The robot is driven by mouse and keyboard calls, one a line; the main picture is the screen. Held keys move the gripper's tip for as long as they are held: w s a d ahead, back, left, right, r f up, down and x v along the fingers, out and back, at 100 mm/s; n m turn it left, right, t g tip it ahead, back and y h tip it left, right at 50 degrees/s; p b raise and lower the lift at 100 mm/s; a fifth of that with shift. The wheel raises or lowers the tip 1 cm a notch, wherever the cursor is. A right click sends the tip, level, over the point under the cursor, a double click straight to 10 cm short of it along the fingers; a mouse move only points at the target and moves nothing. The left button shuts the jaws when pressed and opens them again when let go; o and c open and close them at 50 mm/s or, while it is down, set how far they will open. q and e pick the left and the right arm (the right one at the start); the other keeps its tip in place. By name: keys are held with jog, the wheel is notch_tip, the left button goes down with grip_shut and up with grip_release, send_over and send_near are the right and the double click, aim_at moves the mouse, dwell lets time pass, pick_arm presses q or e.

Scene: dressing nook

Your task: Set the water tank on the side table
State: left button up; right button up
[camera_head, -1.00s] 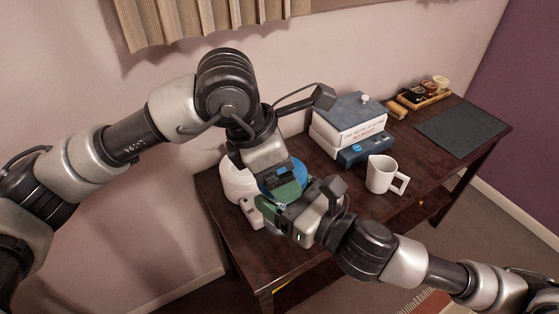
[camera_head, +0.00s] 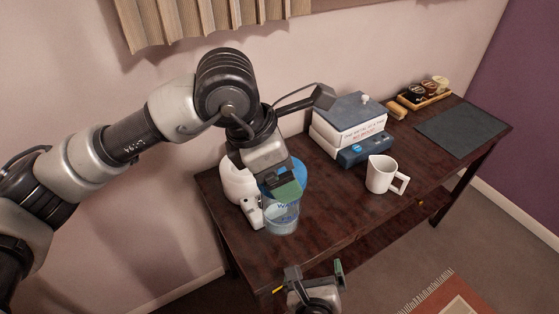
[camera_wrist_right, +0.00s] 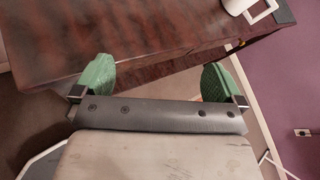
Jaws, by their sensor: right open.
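The water tank (camera_head: 281,218) is a clear, bluish container with blue lettering and a blue upper part. It stands at the left end of the dark wooden side table (camera_head: 345,220), against a white rounded appliance (camera_head: 238,183). My left gripper (camera_head: 283,185) is at the top of the tank, with a green finger pad in front of the blue part. Its other finger is hidden, so its grip is unclear. My right gripper (camera_head: 315,273) is open and empty by the table's front edge. In the right wrist view its green fingers (camera_wrist_right: 157,76) are wide apart.
A white mug (camera_head: 381,175) stands mid-table. Behind it are stacked books (camera_head: 350,122) and a blue box (camera_head: 364,152). A wooden tray with small jars (camera_head: 428,93) and a dark mat (camera_head: 463,127) lie at the right. The tabletop in front of the mug is clear.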

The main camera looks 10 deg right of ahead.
jog(key=s+d+f+n+t+y, duration=0.1)
jog(key=d+f+n+y, duration=0.15)
jog(key=f+n, duration=1.05)
jog(key=d+f+n+y, duration=0.2)
jog(key=f+n+y, duration=0.2)
jog(key=f+n, duration=0.85)
jog(key=s+d+f+n+g+h, duration=0.1)
jog(key=s+f+n+g, duration=0.3)
jog(key=s, duration=0.4)
jog(key=s+d+f+n+g+h, duration=0.1)
jog(key=s+d+f+n+g, duration=0.2)
jog(key=s+f, duration=0.4)
jog(key=s+d+f+n+g+h, duration=0.1)
jog(key=s+d+f+n+g, duration=0.2)
jog(key=s, duration=0.8)
notch_tip(320, 180, down, 2)
jog(key=n+g, duration=0.2)
jog(key=shift+f+g, duration=0.15)
jog(key=shift+g, duration=0.25)
